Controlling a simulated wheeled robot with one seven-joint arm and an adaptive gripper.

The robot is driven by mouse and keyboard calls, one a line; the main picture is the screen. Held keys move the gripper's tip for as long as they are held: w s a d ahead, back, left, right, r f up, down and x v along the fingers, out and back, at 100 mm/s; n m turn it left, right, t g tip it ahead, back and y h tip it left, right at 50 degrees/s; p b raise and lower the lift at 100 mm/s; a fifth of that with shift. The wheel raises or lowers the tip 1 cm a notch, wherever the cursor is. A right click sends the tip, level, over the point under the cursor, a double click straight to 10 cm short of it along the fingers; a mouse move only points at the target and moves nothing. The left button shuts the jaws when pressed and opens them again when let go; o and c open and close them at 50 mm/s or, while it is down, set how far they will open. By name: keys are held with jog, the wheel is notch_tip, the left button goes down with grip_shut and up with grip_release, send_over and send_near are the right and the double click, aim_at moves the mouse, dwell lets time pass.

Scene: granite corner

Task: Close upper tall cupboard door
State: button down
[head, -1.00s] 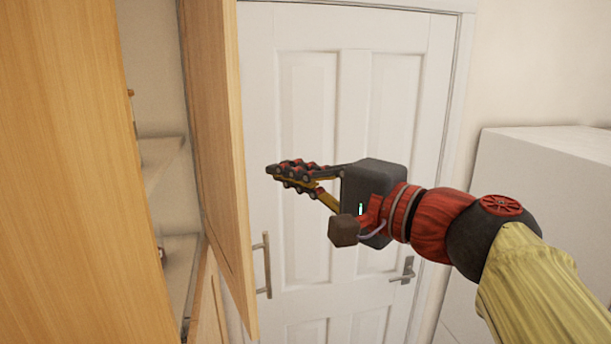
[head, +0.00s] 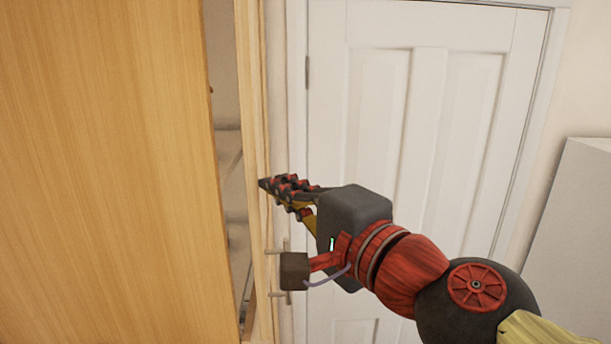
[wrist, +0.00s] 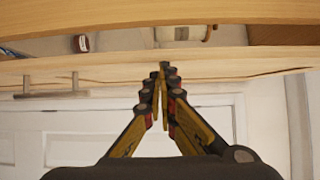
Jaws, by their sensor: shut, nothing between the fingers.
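The upper tall cupboard door (head: 257,110) is a pale wooden panel, seen nearly edge-on in the head view and standing open. A gap shows between it and the wooden cupboard side (head: 110,170). In the wrist view the door (wrist: 110,70) runs across the picture, with its bar handle (wrist: 50,85) at the left. My gripper (head: 264,185) is shut and empty. Its fingertips are at the outer face of the door, above the handle in the head view; I cannot tell for sure whether they touch.
Inside the cupboard, the wrist view shows a small jar (wrist: 81,43), a pale container (wrist: 183,33) and a brown item (wrist: 285,35). A white room door (head: 420,130) stands behind my gripper. A white box-like unit (head: 580,220) is at the right.

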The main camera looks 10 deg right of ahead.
aim_at(247, 188)
jog(key=a+p, duration=0.3)
jog(key=a, duration=0.1)
jog(key=shift+w+a+r+p, duration=0.2)
jog(key=shift+a+p, duration=0.15)
jog(key=shift+p, duration=0.05)
jog(key=shift+s+a+p, duration=0.15)
jog(key=shift+a+p, duration=0.7)
jog(key=shift+a, duration=0.1)
jog(key=shift+f, duration=0.1)
